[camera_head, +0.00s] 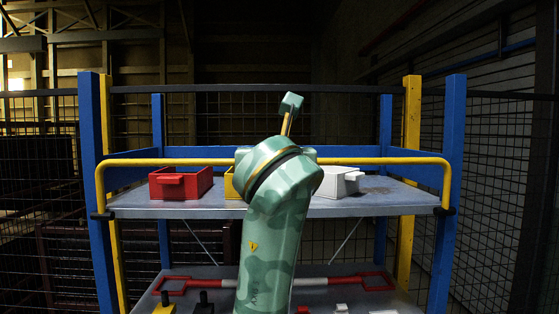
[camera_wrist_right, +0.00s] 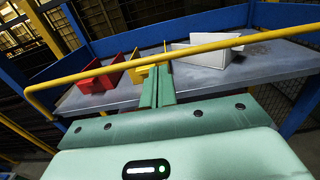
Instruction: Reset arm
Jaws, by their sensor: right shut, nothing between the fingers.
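My right gripper (camera_wrist_right: 160,72) is shut and empty in the right wrist view. Its two green fingers lie together and point at the shelf unit's upper shelf. In that view the fingers overlap the yellow rail and sit between the red bin (camera_wrist_right: 101,77) and the white bin (camera_wrist_right: 210,50). A green patterned arm of mine rises through the middle of the head view, in front of the shelf. Its fingers cannot be made out clearly there. My left gripper is not in view.
The upper shelf (camera_head: 400,198) holds a red bin (camera_head: 181,183), a partly hidden yellow bin (camera_head: 229,184) and a white bin (camera_head: 337,182). A yellow rail (camera_head: 400,161) runs along its front. A red-and-white bar (camera_head: 313,281) and small parts lie on the lower shelf.

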